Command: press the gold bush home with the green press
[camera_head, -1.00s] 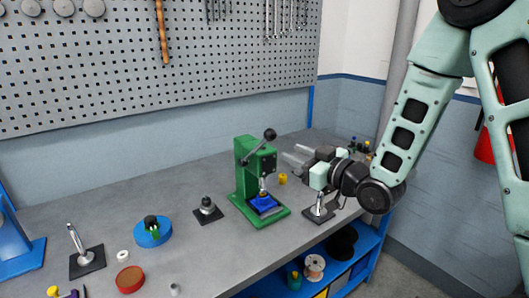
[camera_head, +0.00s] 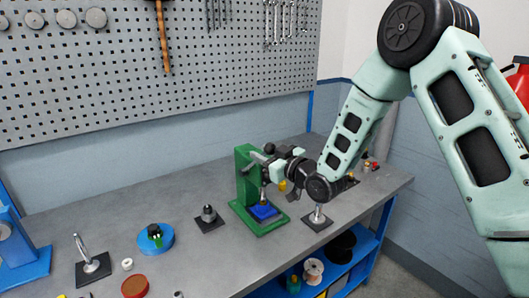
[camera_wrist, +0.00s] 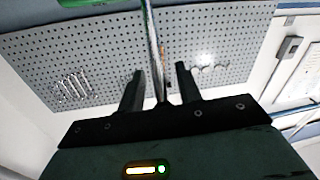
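The green press (camera_head: 243,182) stands on the bench, with its dark lever knob (camera_head: 269,148) at the top. A blue block (camera_head: 263,211) sits on its bed under the ram. A small gold cylinder (camera_head: 282,186), perhaps the gold bush, shows beside the press on its right. Any gold piece under the ram is too small to make out surely. My gripper (camera_head: 258,160) is at the press head by the lever. In the wrist view my gripper (camera_wrist: 160,85) has its fingers apart, with a metal rod (camera_wrist: 152,42), apparently the lever, between them and space showing on both sides.
A post on a dark base (camera_head: 317,217) stands right of the press, below my arm. Left are a dark fixture (camera_head: 208,217), a blue round holder (camera_head: 155,239), a red disc (camera_head: 134,286) and a white ring (camera_head: 127,264). The pegboard (camera_head: 150,70) rises behind.

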